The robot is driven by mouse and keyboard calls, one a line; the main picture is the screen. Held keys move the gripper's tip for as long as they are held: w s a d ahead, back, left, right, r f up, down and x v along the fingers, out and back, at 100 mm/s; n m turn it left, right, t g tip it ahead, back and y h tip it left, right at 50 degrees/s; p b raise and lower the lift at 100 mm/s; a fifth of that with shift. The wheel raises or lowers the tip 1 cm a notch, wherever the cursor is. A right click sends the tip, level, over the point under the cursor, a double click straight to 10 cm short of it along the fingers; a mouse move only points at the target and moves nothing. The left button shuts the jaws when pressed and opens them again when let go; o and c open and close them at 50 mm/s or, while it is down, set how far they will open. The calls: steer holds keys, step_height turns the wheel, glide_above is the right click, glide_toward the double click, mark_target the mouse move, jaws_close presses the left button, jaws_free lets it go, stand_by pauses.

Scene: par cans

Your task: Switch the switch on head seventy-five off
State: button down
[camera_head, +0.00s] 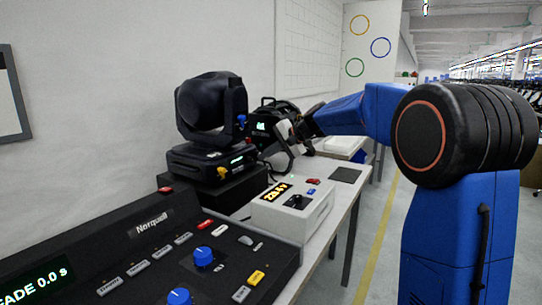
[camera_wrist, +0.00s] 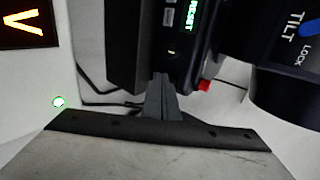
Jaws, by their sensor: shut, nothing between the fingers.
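Two black moving-head lights stand by the wall in the head view: a nearer one (camera_head: 207,105) on a dark block and one behind it (camera_head: 270,112). I cannot read which is head seventy-five. The nearer head's base (camera_head: 205,160) has a lit green display and a small red part. In the wrist view a black base has a green PRESET display (camera_wrist: 190,15), a red switch-like part (camera_wrist: 204,85) and a blue TILT LOCK knob (camera_wrist: 309,28). My gripper (camera_head: 288,131) is shut and empty beside the heads. In the wrist view its fingertips (camera_wrist: 160,78) are left of the red part, seemingly apart from it.
A white box with a yellow display (camera_head: 320,205) sits on the table in front of the heads. A dark console (camera_head: 130,260) fills the front left. Cables (camera_wrist: 95,95) run behind my fingers. A dark flat pad (camera_head: 346,175) lies near the table's right edge.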

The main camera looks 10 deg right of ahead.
stand_by(0.3)
steer(key=shift+w+a+f, duration=0.15)
steer(key=shift+a+f, duration=0.05)
steer(key=shift+f, duration=0.2)
steer(key=shift+r, duration=0.1)
